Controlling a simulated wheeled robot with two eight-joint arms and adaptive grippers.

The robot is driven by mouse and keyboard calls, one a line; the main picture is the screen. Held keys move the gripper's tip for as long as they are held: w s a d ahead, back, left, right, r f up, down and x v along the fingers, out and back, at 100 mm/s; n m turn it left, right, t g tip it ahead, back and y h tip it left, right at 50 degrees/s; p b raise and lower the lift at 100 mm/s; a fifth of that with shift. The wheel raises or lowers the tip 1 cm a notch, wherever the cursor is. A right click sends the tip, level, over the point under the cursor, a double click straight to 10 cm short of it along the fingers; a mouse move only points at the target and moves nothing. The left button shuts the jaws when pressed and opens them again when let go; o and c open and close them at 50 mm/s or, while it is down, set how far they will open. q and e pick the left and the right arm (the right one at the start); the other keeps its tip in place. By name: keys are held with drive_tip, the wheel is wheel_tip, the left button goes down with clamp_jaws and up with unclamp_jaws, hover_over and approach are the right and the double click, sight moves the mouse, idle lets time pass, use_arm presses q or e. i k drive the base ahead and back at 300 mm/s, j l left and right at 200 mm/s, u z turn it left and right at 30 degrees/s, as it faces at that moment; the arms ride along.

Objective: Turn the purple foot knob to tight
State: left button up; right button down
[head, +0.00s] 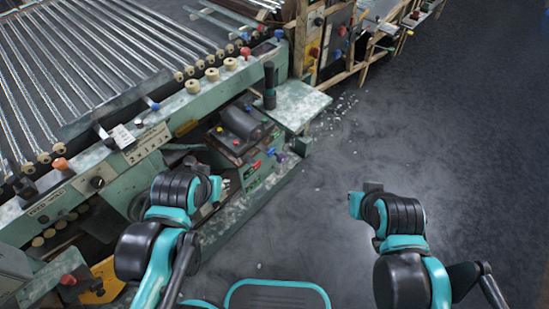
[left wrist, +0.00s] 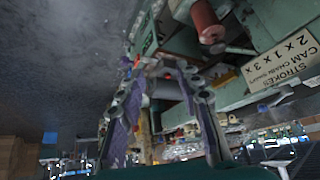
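A small purple knob (head: 281,156) sticks out low on the side of the green machine, below the green table plate, in the head view. My left gripper (head: 226,184) is beside the machine's lower front, to the left of the knob and apart from it. In the left wrist view its two fingers (left wrist: 160,105) stand apart, with no held thing clearly visible between them. I cannot pick out the purple knob for certain in that view. My right gripper (head: 362,193) is over the floor on the right, away from the machine; its fingers are not clear.
A red knob (head: 271,151) and a blue knob (head: 257,164) sit close to the purple one. The green table plate (head: 296,106) juts out above. A labelled plate (left wrist: 284,62) and red-brown cylinder (left wrist: 206,22) show close by. The floor (head: 365,140) is open.

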sight(281, 157)
drive_tip(key=l+u, duration=0.9)
drive_tip(key=k+l, duration=0.1)
drive_tip(key=l, duration=0.3)
drive_tip(key=l+u, duration=0.1)
drive_tip(key=l, duration=0.25)
drive_tip(key=k+l, duration=0.15)
drive_tip(key=l, duration=0.25)
drive_tip(key=k+l+u, duration=0.1)
drive_tip(key=l, duration=0.3)
drive_tip(key=k+l, duration=0.15)
drive_tip(key=l, duration=0.2)
drive_tip(key=k+l, duration=0.1)
drive_tip(key=l, duration=0.25)
drive_tip(key=l+u, duration=0.05)
